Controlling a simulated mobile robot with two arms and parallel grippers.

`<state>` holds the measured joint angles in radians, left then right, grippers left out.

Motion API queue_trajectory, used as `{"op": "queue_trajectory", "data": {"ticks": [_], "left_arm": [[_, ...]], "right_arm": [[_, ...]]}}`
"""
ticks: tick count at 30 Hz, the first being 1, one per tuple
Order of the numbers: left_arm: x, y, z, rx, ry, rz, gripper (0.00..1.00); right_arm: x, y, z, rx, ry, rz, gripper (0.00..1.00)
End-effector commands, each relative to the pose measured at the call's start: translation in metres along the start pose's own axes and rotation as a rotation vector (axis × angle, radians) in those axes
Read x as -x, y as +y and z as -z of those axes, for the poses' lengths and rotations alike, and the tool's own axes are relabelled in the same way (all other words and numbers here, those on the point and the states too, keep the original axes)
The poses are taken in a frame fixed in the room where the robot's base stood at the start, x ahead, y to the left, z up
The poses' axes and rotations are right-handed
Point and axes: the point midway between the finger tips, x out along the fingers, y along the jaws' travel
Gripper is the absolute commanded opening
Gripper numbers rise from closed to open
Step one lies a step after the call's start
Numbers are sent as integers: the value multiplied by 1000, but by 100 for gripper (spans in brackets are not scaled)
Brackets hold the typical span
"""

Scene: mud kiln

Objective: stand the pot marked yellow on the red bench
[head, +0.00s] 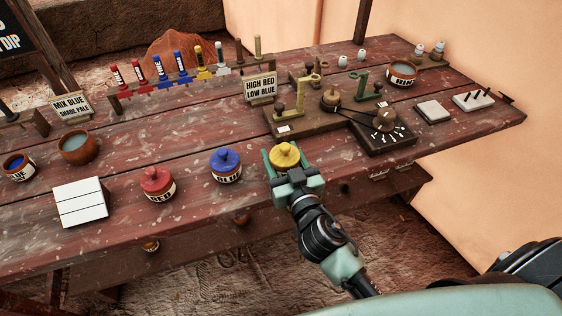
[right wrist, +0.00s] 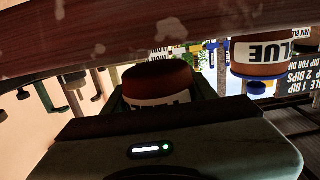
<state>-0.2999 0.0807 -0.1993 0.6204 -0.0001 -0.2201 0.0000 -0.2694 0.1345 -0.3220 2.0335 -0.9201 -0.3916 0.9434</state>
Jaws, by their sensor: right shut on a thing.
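The yellow-lidded pot (head: 284,154) is at the front edge of the red bench (head: 205,200), right of the blue pot. My right gripper (head: 288,163) is shut on it, one finger on each side. In the right wrist view, which is upside down, the pot (right wrist: 157,76) shows as a brown body with a partly hidden white label between the fingers. Its base is close to the bench surface (right wrist: 110,38); I cannot tell whether it touches. My left gripper is not in view.
The blue pot (head: 226,165) and red pot (head: 157,184) stand to the left, near a white tiled block (head: 80,202). A wooden board with cranks and knobs (head: 310,118) lies just behind the gripper. Signs and a rack of coloured tubes (head: 160,82) stand farther back.

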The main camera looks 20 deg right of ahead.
Motion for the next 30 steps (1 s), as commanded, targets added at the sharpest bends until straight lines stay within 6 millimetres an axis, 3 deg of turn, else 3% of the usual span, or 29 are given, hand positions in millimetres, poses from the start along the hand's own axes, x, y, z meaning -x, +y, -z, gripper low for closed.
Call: {"op": "queue_trajectory", "data": {"ticks": [3,16,17,18,30], "left_arm": [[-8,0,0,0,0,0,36],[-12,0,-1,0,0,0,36],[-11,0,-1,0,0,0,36],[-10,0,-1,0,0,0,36],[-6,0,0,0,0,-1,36]], "right_arm": [[-1,0,-17,-1,1,0,7],[-2,0,-22,-2,2,1,7],[-1,0,-21,-1,0,0,64],[-1,0,-21,-1,0,0,76],[-1,0,-17,1,1,1,78]]}}
